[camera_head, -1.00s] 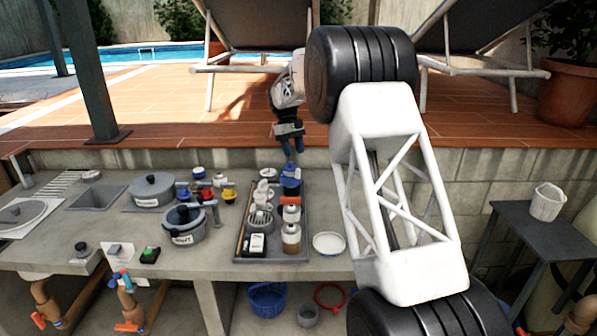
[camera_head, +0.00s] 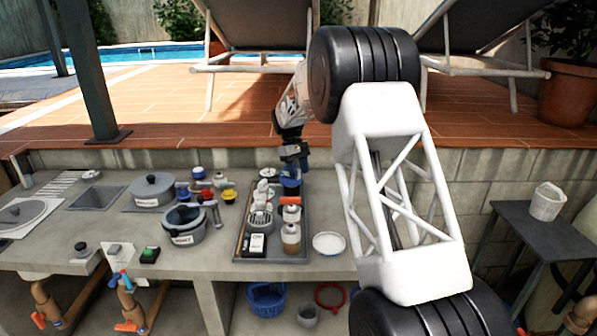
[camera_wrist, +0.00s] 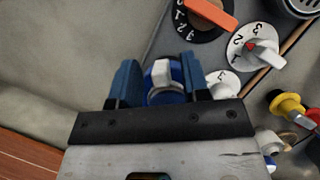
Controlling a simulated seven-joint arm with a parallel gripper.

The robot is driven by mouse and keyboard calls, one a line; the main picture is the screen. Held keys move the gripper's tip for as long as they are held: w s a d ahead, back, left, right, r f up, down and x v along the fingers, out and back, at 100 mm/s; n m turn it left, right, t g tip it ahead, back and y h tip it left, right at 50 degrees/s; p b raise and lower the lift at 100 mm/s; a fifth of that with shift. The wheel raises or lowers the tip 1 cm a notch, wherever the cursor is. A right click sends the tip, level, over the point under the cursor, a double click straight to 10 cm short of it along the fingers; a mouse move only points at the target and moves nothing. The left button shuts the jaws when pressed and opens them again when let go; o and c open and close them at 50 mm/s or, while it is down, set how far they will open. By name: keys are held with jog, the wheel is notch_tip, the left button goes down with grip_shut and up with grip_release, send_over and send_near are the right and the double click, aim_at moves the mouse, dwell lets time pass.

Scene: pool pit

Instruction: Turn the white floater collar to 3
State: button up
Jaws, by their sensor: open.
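My gripper (camera_head: 292,162) is open, with two blue fingers. In the wrist view (camera_wrist: 160,76) the fingers sit on either side of a round blue piece with a white tab (camera_wrist: 162,72); whether they touch it I cannot tell. To its right, a white numbered dial (camera_wrist: 222,80) shows a 3 and is partly hidden by the right finger. Farther right, another white dial (camera_wrist: 250,45) shows 1, 2 and 3, a red mark and a white lever. Which of these is the white floater collar I cannot tell. In the head view the blue piece (camera_head: 290,181) stands at the tray's back right.
The dark tray (camera_head: 240,249) holds several closely packed items. A black dial with an orange bar (camera_wrist: 212,12) is at the wrist view's top. Yellow and red knobs (camera_wrist: 290,104) lie right of the fingers. A white dish (camera_head: 328,244) stands right of the tray.

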jog(key=shift+s+f, duration=0.1)
jog(key=shift+f, duration=0.1)
jog(key=shift+c, duration=0.4)
grip_shut()
jog(key=shift+m, duration=0.3)
jog(key=shift+s+a+m+g+y, duration=0.1)
jog(key=shift+a+m+y, duration=0.5)
jog(key=shift+m, duration=0.85)
jog(key=shift+s+a+m+g+y, duration=0.15)
jog(key=shift+a+m+y, duration=0.5)
jog(key=shift+m, duration=0.85)
jog(key=shift+s+a+m+g+y, duration=0.1)
jog(key=shift+a+m+y, duration=0.5)
jog(key=shift+m, duration=0.85)
jog(key=shift+o, duration=0.4)
grip_release()
